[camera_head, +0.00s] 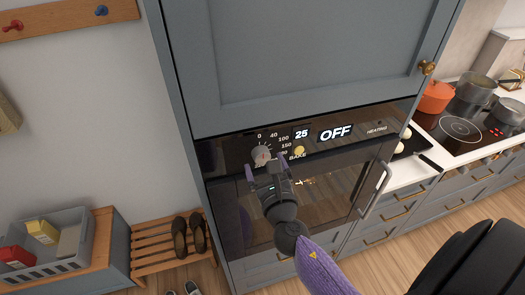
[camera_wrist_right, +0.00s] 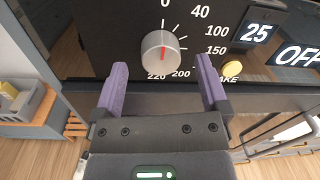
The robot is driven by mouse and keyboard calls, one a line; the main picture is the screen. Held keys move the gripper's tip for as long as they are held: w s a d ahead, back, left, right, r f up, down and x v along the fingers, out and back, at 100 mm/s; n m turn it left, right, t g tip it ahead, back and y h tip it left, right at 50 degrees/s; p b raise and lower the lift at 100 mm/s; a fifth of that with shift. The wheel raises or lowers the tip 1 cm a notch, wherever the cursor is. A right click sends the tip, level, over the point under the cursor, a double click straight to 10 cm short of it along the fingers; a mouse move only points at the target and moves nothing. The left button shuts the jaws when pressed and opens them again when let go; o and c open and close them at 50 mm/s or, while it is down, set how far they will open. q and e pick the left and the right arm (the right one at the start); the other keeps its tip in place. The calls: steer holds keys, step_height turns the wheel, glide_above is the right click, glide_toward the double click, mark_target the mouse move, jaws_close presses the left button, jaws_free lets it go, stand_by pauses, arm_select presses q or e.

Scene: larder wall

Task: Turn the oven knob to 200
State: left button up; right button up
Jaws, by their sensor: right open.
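The oven knob (camera_head: 262,155) is a round silver dial on the black control panel. It shows close up in the right wrist view (camera_wrist_right: 162,52), with a red mark on its face; I cannot tell for sure which number the mark points to. Printed numbers ring it, with 200 below and slightly right. The display (camera_head: 335,132) reads OFF and a smaller one (camera_head: 302,134) reads 25. My right gripper (camera_head: 264,171) is open just below and in front of the knob. Its purple fingers (camera_wrist_right: 161,74) stand apart to either side of the knob, with nothing held. My left gripper is not in view.
A yellow button (camera_head: 299,151) marked BAKE sits right of the knob. The oven door handle (camera_head: 375,191) juts out lower right. A hob with pots (camera_head: 478,88) is at the right. A shoe rack (camera_head: 160,255) and grey crate (camera_head: 45,243) stand at the left.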

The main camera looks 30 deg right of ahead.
steer(key=shift+x, duration=1)
jaws_close()
